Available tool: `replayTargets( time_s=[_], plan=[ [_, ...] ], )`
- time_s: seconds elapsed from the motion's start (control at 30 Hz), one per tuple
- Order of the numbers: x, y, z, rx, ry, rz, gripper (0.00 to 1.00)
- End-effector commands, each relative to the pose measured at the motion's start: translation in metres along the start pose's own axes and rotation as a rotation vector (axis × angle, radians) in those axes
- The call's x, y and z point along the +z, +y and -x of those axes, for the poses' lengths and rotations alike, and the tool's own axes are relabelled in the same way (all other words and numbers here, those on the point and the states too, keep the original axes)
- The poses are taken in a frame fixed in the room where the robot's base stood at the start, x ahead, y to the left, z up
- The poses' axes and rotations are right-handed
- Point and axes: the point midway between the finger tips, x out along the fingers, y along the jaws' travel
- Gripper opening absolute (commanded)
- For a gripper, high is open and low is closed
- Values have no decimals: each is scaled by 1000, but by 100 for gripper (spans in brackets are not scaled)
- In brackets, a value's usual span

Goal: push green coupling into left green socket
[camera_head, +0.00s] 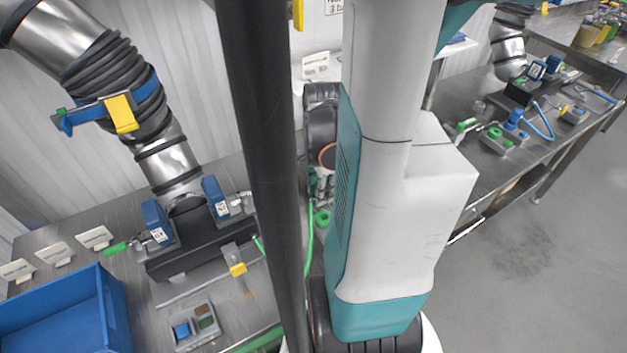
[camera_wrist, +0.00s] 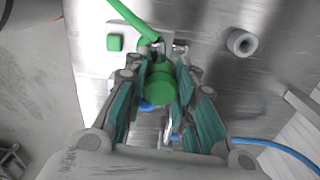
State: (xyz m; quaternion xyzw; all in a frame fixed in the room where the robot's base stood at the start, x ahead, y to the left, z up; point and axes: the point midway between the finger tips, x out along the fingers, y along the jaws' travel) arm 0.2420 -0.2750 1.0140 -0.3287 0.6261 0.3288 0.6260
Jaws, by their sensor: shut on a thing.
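The green coupling (camera_wrist: 163,86) sits between the teal-padded fingers of my gripper (camera_wrist: 160,72) in the wrist view. My gripper is shut on it. A green hose (camera_wrist: 130,15) runs up and left from near the coupling. A green square (camera_wrist: 115,42) lies on the pale metal surface left of the coupling. In the head view my arm and a dark post hide much of my gripper (camera_head: 323,183). A green round part (camera_head: 322,218) shows just below it, beside a green hose (camera_head: 308,248). I cannot tell which part is the left green socket, or whether the coupling touches it.
A grey ring (camera_wrist: 241,42) and a blue hose (camera_wrist: 285,149) show in the wrist view. A black machine base (camera_head: 200,243) with blue clamps and a blue crate (camera_head: 70,310) stand left. A second metal table (camera_head: 470,160) with fittings stands right.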

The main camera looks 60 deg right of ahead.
Motion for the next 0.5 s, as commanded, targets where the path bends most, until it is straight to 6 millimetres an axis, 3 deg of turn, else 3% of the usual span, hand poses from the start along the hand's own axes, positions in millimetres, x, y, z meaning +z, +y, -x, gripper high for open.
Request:
replayTargets(
  time_s=[0.2, 0.5],
  plan=[
    [-3, 13, -2, 0, 0, 0, 0],
    [-3, 13, -2, 0, 0, 1, 0]
  ],
)
